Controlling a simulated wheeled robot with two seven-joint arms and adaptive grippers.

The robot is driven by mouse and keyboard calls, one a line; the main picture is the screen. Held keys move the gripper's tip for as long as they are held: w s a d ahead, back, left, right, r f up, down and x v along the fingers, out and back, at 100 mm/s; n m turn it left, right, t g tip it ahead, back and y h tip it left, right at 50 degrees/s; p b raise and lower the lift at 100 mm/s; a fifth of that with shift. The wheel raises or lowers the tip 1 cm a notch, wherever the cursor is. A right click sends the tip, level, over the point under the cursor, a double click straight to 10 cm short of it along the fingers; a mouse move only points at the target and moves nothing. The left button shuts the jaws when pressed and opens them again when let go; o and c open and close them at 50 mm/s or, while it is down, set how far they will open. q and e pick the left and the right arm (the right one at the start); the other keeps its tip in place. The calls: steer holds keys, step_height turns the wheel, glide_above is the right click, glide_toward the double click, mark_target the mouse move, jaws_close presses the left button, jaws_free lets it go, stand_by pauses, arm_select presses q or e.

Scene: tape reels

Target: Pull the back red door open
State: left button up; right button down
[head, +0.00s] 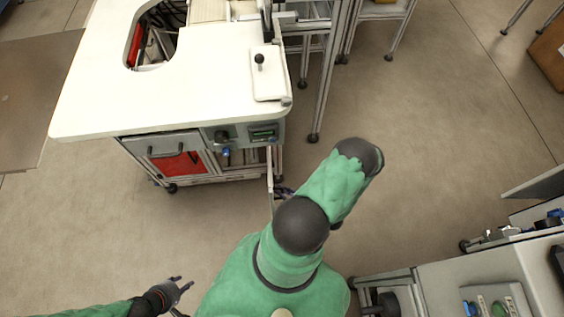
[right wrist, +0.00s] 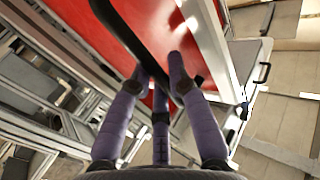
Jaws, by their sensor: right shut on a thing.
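In the right wrist view the red door (right wrist: 155,20) has a pale frame and a long black handle (right wrist: 128,38). My right gripper (right wrist: 160,78) has its purple-grey fingers shut around this handle. In the head view a thin pale panel (head: 270,182), seen edge-on, sticks out from the cabinet's right front corner; it appears to be this door, swung out. My right gripper (head: 283,192) is beside it, mostly hidden by my forearm. My left gripper (head: 180,286) is empty above the floor at lower left, its fingers spread.
A white-topped machine (head: 120,95) stands at the upper left. Its front has a grey drawer (head: 160,144) with a handle, a red panel (head: 176,164) below and a control panel (head: 244,134). Another machine (head: 470,285) stands at lower right. The floor between them is open.

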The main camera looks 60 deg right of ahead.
steer(key=c, duration=1.2)
jaws_free()
steer(key=shift+o, duration=0.2)
steer(key=s, duration=1.2)
steer(key=shift+a, duration=0.2)
